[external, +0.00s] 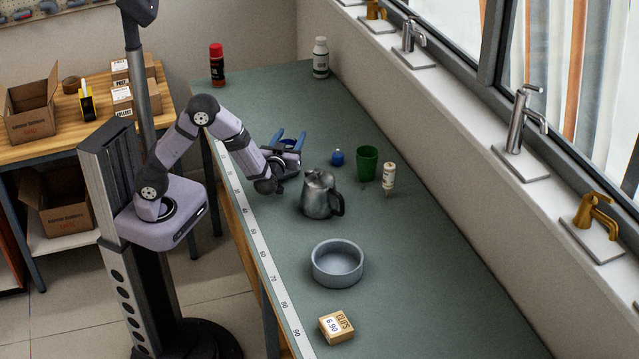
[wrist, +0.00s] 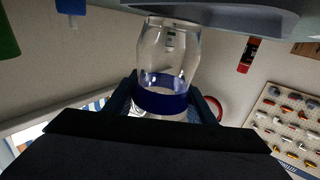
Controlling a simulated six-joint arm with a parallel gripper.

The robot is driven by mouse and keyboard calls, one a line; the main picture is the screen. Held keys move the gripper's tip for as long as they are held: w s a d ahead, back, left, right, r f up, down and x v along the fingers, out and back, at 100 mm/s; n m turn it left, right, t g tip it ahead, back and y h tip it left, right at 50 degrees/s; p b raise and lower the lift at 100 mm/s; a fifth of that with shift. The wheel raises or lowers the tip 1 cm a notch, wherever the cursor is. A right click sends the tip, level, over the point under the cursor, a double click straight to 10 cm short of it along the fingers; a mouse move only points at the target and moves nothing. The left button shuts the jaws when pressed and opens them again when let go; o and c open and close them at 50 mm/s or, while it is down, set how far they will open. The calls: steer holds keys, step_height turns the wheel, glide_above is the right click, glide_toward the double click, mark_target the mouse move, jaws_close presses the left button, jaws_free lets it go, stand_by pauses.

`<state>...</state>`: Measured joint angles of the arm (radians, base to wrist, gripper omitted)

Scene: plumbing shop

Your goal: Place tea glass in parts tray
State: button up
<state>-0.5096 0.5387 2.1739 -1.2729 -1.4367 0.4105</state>
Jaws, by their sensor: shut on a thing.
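The tea glass (wrist: 168,55) is clear with a dark blue band, and fills the middle of the wrist view. My gripper (wrist: 166,98) is shut on it, with a finger at each side of the band. In the external view my gripper (external: 288,144) is over the left part of the bench, behind the metal pitcher; the glass is hard to make out there. The parts tray, a round grey-blue dish (external: 324,281), stands on the bench nearer the camera, apart from my gripper. Its inside looks empty.
A metal pitcher (external: 318,196) stands between my gripper and the dish. A blue item (external: 337,157), green cup (external: 367,163) and small white bottle (external: 388,176) stand to the right. A small box (external: 336,327) lies in front of the dish. The bench's right side is clear.

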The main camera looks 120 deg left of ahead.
steer(key=shift+f+b, duration=0.35)
steer(key=shift+f, duration=0.2)
steer(key=o, duration=1)
steer(key=shift+o, duration=0.2)
steer(key=shift+r, duration=0.15)
steer(key=shift+r+p, duration=0.3)
steer(key=shift+p, duration=0.05)
steer(key=shift+w+d+r, duration=0.1)
steer(key=shift+d+r, duration=0.05)
steer(key=w+d+b, duration=0.2)
steer(key=d, duration=0.9)
steer(key=shift+d, duration=0.3)
